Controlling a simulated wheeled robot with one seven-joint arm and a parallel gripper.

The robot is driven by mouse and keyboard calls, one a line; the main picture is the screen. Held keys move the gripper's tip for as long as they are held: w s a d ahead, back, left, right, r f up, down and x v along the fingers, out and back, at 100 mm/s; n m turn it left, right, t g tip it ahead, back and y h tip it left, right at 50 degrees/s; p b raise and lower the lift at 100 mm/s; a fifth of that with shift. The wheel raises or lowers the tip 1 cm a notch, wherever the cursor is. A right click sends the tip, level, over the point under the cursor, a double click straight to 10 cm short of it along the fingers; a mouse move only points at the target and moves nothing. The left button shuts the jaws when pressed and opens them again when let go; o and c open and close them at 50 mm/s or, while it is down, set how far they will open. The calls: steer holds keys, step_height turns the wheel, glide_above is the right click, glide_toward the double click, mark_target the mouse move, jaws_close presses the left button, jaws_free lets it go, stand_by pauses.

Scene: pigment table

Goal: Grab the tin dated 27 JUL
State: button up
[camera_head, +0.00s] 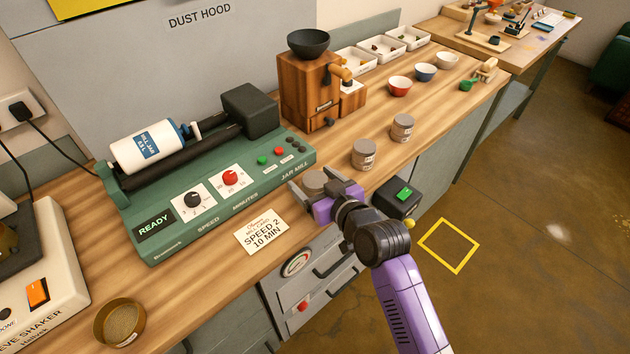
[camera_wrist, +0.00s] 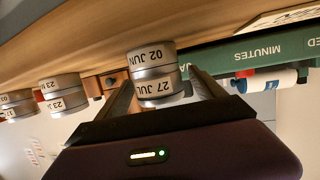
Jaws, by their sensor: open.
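The tin dated 27 JUL (camera_wrist: 160,88) is a round grey tin with a pale label band. In the wrist view, which is upside down, it sits on top of a tin dated 02 JUN (camera_wrist: 151,56). This stack also shows in the head view, where the upper tin (camera_head: 314,180) is partly hidden by my gripper. My gripper (camera_head: 316,184) is open, with one finger on each side of the stack. In the wrist view my gripper (camera_wrist: 162,88) has the 27 JUL tin between its fingers. I cannot tell whether either finger touches it.
Two other tin stacks (camera_head: 363,154) (camera_head: 402,128) stand farther along the wooden bench. The green jar mill (camera_head: 210,190) is left of my gripper, with a speed card (camera_head: 261,232) in front. A wooden grinder (camera_head: 308,90) stands behind. A black box with a green button (camera_head: 399,197) is at the bench's front.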

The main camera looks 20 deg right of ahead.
steer(key=shift+x, duration=1.1)
steer(key=c, duration=1.5)
steer(key=shift+r, duration=0.1)
